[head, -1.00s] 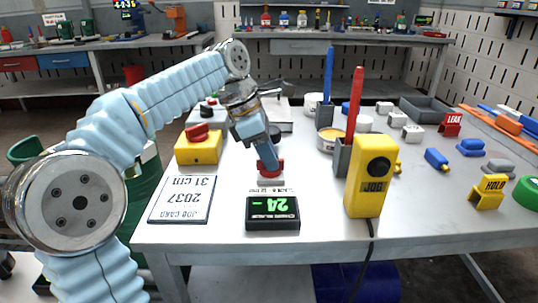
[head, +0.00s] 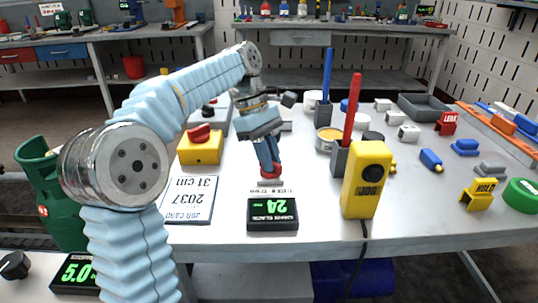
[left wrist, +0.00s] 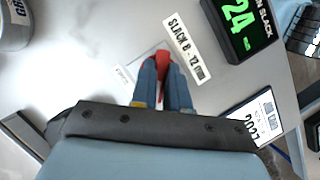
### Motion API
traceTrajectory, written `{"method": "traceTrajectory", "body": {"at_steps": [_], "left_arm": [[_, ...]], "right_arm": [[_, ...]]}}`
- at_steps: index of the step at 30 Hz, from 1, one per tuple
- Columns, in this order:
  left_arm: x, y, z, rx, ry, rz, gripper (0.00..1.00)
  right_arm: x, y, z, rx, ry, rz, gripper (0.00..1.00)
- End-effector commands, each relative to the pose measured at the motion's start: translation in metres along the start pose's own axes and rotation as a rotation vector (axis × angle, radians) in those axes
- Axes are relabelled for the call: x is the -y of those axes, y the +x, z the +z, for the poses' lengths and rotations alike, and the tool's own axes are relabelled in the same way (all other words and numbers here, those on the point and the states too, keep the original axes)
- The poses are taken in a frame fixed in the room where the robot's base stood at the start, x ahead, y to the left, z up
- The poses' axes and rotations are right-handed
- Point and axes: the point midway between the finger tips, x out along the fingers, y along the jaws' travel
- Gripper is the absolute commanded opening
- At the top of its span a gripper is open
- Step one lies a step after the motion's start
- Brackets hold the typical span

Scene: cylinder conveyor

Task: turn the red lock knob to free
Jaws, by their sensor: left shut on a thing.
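The red lock knob (head: 270,171) sits on a small pale base on the grey table, behind the black chain slack display (head: 273,213) reading 24. My left gripper (head: 269,166) points down at the knob and is shut on it. In the left wrist view the blue fingers (left wrist: 162,88) stand on either side of the red knob (left wrist: 162,62), and they hide much of it. A label reading "SLACK 8 - 12" (left wrist: 187,47) lies beside it. My right gripper is not in view.
A yellow JOG pendant (head: 366,180) and a holder with a red marker (head: 350,125) stand to the right. A yellow HOLD tag (head: 480,193) lies further right.

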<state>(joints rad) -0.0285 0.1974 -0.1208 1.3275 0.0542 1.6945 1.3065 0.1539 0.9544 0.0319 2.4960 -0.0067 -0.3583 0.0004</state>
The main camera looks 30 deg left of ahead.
Motion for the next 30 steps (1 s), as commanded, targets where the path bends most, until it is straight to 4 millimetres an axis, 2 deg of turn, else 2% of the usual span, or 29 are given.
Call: {"method": "traceTrajectory", "body": {"at_steps": [18, 30], "left_arm": [[-0.0024, -0.0001, 0.0007, -0.001, 0.523, -0.215, 0.0], [-0.0026, -0.0003, 0.0011, -0.002, 0.732, -0.301, 0.0]], "right_arm": [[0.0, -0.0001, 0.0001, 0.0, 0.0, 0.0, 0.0], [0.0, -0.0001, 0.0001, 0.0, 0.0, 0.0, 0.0]]}}
